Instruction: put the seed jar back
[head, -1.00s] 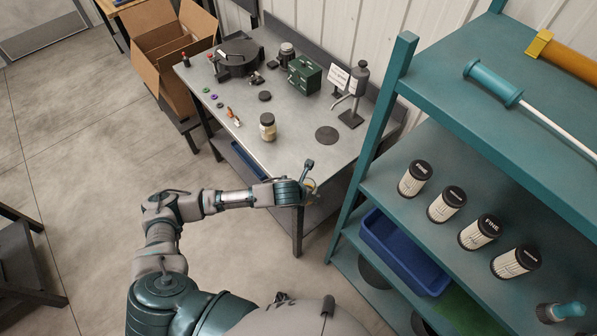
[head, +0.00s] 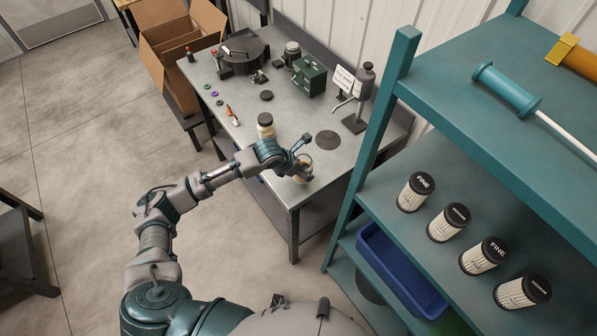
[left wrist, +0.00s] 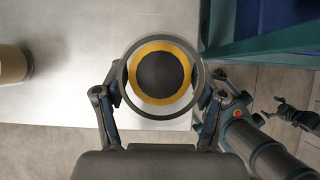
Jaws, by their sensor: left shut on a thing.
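My left gripper (head: 305,160) is shut on a small round jar with pale yellow contents (head: 302,168), over the near right corner of the steel bench. In the left wrist view the jar (left wrist: 160,47) is seen end-on between the two fingers, with a grey rim, a yellow ring and a dark round centre. I cannot tell its height above the bench. A second jar with a dark lid and cream contents (head: 265,125) stands on the bench left of the gripper. A dark claw-like end (left wrist: 290,112), probably my right gripper, shows small in the left wrist view; its jaws are unclear.
The bench (head: 285,120) carries a dark round disc (head: 328,140), a dispenser on a stand (head: 360,95), a green box (head: 309,76) and a black round device (head: 243,55). A teal shelf (head: 400,140) with several lidded filter-like canisters (head: 415,192) stands close on the right.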

